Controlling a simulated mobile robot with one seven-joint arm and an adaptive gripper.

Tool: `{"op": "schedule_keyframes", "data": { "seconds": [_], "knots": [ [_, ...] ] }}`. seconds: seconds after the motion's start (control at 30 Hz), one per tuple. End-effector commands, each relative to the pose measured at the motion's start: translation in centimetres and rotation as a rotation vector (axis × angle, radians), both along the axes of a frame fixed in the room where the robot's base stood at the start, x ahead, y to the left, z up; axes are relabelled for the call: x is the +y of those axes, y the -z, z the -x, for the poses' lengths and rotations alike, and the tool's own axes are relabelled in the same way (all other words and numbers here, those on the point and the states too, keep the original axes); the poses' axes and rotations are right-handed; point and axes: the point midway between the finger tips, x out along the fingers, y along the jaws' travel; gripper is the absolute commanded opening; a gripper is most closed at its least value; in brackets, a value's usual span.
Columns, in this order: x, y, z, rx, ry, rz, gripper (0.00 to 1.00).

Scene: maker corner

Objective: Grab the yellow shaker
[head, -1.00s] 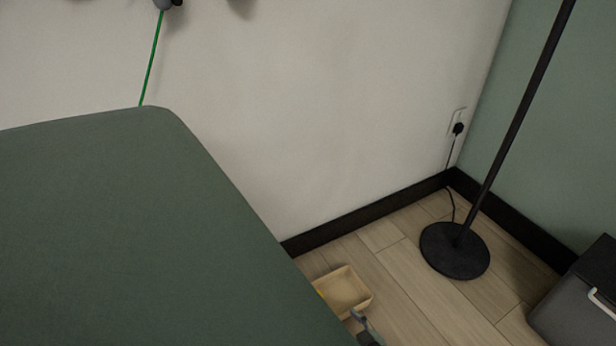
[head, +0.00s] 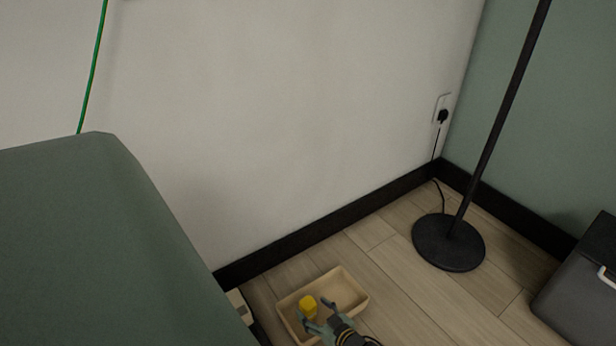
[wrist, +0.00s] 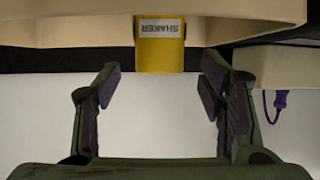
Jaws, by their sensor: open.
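The yellow shaker (head: 308,305) sits in a shallow cream tray (head: 352,282) on the floor. In the wrist view the shaker (wrist: 160,50), with a label reading "SHAKER", is at top centre, ahead of and between my fingers. My gripper (head: 316,316) is open at the tray's near side, close to the shaker. In the wrist view my gripper (wrist: 165,85) has its two fingers wide apart with nothing between the pads. The shaker's lower part is partly hidden by my gripper in the head view.
A green padded piece of furniture (head: 90,240) fills the left. A black lamp base (head: 448,243) stands right of the tray. A dark grey box (head: 582,300) is at the right edge. A purple cord (wrist: 281,103) hangs in the wrist view. Floor between tray and lamp is clear.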

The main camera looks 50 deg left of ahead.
Motion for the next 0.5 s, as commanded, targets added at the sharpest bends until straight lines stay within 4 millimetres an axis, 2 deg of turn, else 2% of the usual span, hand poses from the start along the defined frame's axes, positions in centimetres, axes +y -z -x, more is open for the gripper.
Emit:
{"op": "schedule_keyframes", "data": {
  "seconds": [0.03, 0.2, 0.5],
  "knots": [
    [0.9, 0.7, 0.1, 0.001, -0.003, 0.0, 0.63],
    [2.8, 1.4, -0.1, 0.0, -0.002, 0.0, 0.63],
    [3.2, 1.5, -0.2, 0.0, 0.0, 0.0, 0.63]
  ]
}}
